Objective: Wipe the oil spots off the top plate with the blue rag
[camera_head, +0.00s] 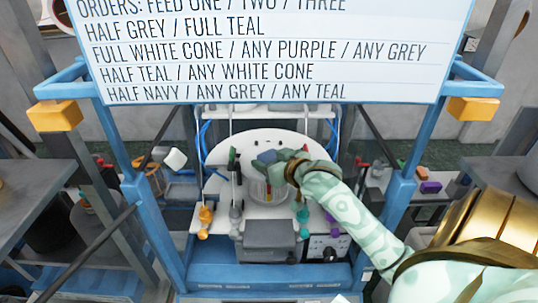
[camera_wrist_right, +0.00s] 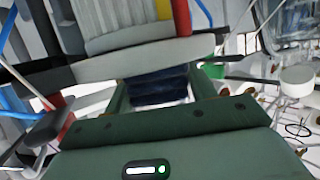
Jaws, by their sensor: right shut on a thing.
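The blue rag (camera_head: 267,156) is in my right gripper (camera_head: 280,162), over the middle of the machine. In the right wrist view the rag (camera_wrist_right: 158,86) is a dark blue folded piece between the two green fingers (camera_wrist_right: 158,95). The top plate (camera_head: 245,138) is a pale round plate behind and around the gripper. Small dark marks show on it, but I cannot tell which are oil spots. My gripper and arm hide part of the plate. I cannot tell whether the rag touches it. My left gripper is not in view.
A white order board (camera_head: 270,50) hangs across the top. Blue frame posts (camera_head: 398,200) stand on both sides. A grey box (camera_head: 268,240), an orange part (camera_head: 205,217) and a teal part (camera_head: 303,220) sit at the front. A clear cylinder (camera_head: 262,190) stands below the gripper.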

